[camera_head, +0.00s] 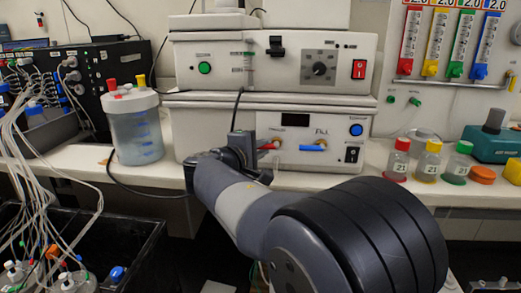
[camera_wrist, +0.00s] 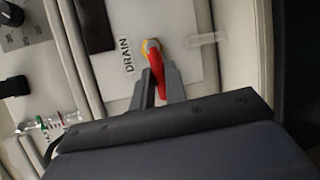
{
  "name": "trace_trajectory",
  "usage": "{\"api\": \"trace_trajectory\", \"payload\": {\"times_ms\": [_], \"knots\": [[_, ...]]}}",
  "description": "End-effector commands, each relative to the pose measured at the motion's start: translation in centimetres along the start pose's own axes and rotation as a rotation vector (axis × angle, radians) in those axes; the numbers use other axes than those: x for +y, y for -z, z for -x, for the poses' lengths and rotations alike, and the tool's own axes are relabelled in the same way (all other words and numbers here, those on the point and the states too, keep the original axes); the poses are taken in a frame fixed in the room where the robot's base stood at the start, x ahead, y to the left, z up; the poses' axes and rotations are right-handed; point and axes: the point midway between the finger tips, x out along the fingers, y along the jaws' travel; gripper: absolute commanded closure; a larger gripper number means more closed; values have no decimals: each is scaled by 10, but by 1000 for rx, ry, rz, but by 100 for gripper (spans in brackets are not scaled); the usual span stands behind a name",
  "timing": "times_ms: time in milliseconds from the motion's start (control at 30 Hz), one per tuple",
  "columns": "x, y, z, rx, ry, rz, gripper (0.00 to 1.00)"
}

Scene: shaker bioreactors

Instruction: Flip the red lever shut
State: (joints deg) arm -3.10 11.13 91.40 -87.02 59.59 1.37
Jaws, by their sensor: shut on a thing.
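The red lever (camera_wrist: 157,67) is on the pale front panel beside the word DRAIN in the wrist view, with a yellow-orange pivot at its upper end. My gripper (camera_wrist: 158,77) has one finger on each side of the lever and is shut on it. In the head view the red lever (camera_head: 269,145) shows small on the front of the lower white unit (camera_head: 372,118). There my arm comes from the lower right, and its wrist hides part of the panel left of the lever. The fingertips are hard to make out in that view.
A blue lever (camera_head: 313,147) is right of the red one on the same unit. A clear vessel with a white lid (camera_head: 131,98) stands left, beside a hanging dark cable. Capped bottles (camera_head: 398,160) stand on the bench (camera_head: 345,184) to the right.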

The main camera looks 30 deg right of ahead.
Motion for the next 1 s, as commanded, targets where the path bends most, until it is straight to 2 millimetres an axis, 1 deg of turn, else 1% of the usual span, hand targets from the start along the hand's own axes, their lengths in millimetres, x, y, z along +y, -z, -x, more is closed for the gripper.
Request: {"api": "trace_trajectory", "payload": {"times_ms": [133,367,400,633,667,867,1000], "knots": [[2,0,0,16,30,-75,100],[3,0,1,17,33,-78,100],[3,0,1,17,32,-78,85],[3,0,0,17,32,-77,66],[3,0,0,17,32,-77,65],[3,0,1,17,31,-76,65],[4,0,8,19,31,-77,65]]}}
